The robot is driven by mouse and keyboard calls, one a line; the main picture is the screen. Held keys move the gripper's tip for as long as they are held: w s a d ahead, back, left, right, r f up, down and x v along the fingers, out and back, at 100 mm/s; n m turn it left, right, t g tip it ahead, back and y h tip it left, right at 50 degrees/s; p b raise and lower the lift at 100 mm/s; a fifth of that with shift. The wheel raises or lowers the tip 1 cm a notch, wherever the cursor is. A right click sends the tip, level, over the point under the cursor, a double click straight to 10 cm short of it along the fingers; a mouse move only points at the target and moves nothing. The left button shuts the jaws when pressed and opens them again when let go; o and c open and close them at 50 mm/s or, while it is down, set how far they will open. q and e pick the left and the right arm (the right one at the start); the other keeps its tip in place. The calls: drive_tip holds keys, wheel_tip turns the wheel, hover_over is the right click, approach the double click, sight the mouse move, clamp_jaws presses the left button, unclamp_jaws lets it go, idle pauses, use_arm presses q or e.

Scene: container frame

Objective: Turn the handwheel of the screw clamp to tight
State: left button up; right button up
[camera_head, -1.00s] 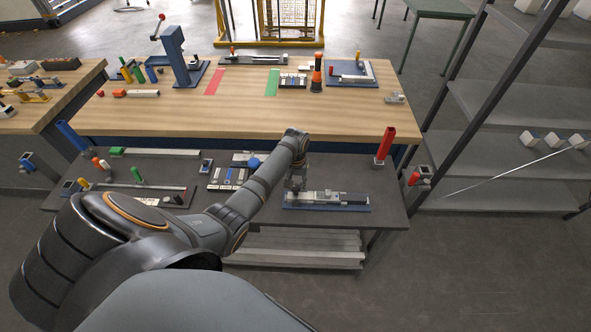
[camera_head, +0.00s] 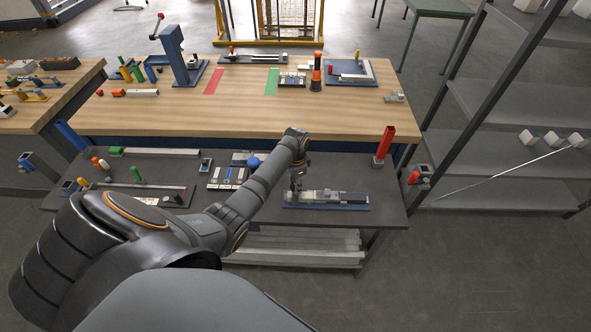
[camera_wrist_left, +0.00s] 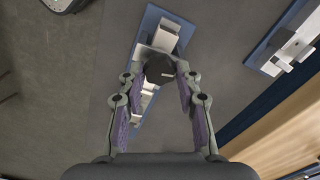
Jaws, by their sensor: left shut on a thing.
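The screw clamp is a grey and silver device (camera_head: 335,196) on a blue base plate (camera_head: 355,207), on the dark lower shelf at front right of the bench. Its dark round handwheel (camera_wrist_left: 160,69) shows in the left wrist view. My left gripper (camera_head: 296,188) reaches down to the clamp's left end. In the left wrist view the left gripper (camera_wrist_left: 160,76) has its two fingertips on either side of the handwheel, and it is shut on it. In the head view my gripper hides the handwheel. My right gripper is not in view.
A red upright post (camera_head: 385,145) stands behind and right of the clamp. A panel with switches (camera_head: 228,178) lies to the left on the shelf. The wooden worktop (camera_head: 240,115) behind holds several fixtures. Bare shelf lies right of the clamp.

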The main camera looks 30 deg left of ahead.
use_arm(q)
drive_tip(key=m, duration=0.5)
drive_tip(key=shift+m, duration=0.3)
drive_tip(key=m, duration=1)
drive_tip(key=shift+s+m, duration=0.1)
drive_tip(key=shift+m, duration=0.3)
drive_tip(key=m, duration=0.5)
drive_tip(key=shift+m, duration=0.4)
drive_tip(key=o, duration=1.2)
drive_tip(key=shift+c, duration=0.2)
